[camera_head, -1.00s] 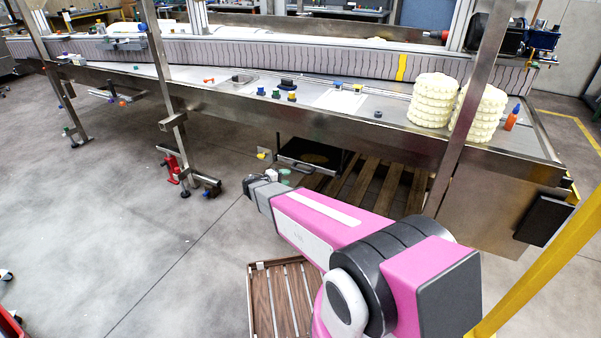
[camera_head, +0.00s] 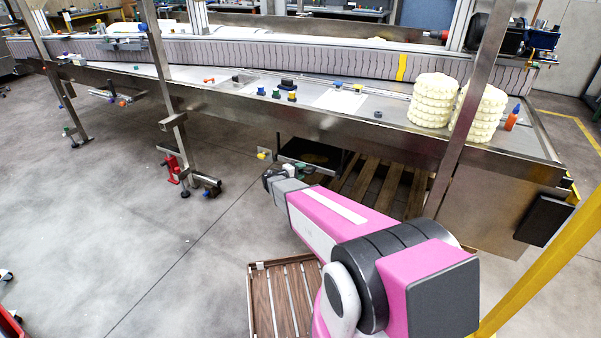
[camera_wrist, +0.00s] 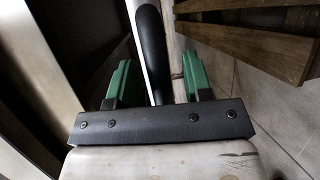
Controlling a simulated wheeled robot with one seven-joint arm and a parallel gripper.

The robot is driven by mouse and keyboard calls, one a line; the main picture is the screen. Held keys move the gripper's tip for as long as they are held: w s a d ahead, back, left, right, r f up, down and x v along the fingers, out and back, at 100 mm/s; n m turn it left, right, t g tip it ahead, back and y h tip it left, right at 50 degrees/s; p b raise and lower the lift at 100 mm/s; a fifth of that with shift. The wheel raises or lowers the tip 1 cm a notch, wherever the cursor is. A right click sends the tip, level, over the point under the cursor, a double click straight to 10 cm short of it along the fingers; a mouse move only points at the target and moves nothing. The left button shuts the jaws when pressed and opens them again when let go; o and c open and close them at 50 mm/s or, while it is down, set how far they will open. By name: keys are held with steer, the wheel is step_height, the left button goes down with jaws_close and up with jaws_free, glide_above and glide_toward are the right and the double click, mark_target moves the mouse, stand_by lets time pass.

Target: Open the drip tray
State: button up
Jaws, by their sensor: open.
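The drip tray (camera_head: 322,154) is a dark, flat tray low under the conveyor frame, with a bar handle at its front. My gripper (camera_head: 301,173) is at the front of the tray and partly covers the handle. In the wrist view, my gripper (camera_wrist: 156,66) has two green fingers standing apart. A black rounded bar, which looks like the tray's handle (camera_wrist: 152,45), runs between them. A gap shows on at least the left side of the bar, so the fingers are around it but not closed on it.
A slatted wooden pallet (camera_head: 375,187) lies under the frame right of the tray, and its boards (camera_wrist: 250,45) show close in the wrist view. A steel leg with a red clamp (camera_head: 171,168) stands to the left. Another slatted wooden piece (camera_head: 262,300) lies in front.

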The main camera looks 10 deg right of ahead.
steer(key=shift+d, duration=0.1)
jaws_close()
steer(key=s+a, duration=1.3)
steer(key=s, duration=0.3)
steer(key=shift+s, duration=0.25)
jaws_free()
steer(key=v, duration=1)
steer(key=shift+s+a, duration=0.2)
steer(key=shift+a, duration=0.15)
steer(key=shift+r, duration=0.1)
